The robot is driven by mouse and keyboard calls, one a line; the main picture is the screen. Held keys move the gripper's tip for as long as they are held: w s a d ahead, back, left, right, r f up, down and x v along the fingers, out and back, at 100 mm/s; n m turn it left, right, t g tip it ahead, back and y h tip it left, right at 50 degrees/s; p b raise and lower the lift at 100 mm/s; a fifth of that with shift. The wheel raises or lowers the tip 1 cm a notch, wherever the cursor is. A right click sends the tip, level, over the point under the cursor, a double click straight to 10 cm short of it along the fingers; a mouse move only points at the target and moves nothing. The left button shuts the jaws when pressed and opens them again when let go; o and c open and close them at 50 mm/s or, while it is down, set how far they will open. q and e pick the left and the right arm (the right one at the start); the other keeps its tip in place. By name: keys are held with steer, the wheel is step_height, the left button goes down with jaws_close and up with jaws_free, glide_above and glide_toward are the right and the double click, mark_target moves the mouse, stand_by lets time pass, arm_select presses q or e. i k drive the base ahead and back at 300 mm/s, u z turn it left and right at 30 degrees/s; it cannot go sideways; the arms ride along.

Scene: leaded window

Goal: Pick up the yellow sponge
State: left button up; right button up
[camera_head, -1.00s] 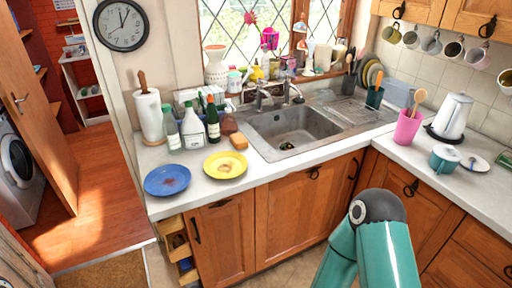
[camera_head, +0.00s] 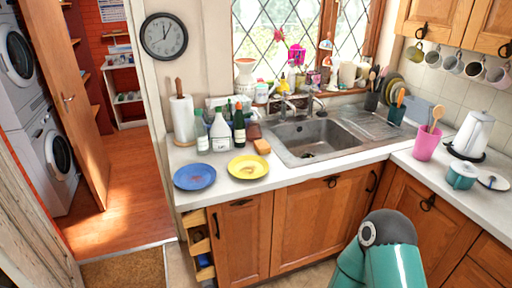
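A small orange-yellow sponge (camera_head: 262,146) lies on the white counter, just behind and to the right of the yellow plate (camera_head: 248,167) and in front of the sink's left edge. Nothing covers it. Neither of my grippers shows in the head view. A teal arm link of mine is at the bottom right, well in front of the counter and apart from the sponge.
A blue plate (camera_head: 194,176) lies left of the yellow one. Bottles (camera_head: 239,124) and a paper towel roll (camera_head: 184,120) stand behind them. The sink (camera_head: 316,138) is to the right. An open drawer (camera_head: 200,244) sticks out below the counter. Floor is free at left.

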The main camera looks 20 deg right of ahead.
mark_target(261, 146)
steer(key=u, duration=0.05)
steer(key=i, duration=0.9)
steer(key=z, duration=0.1)
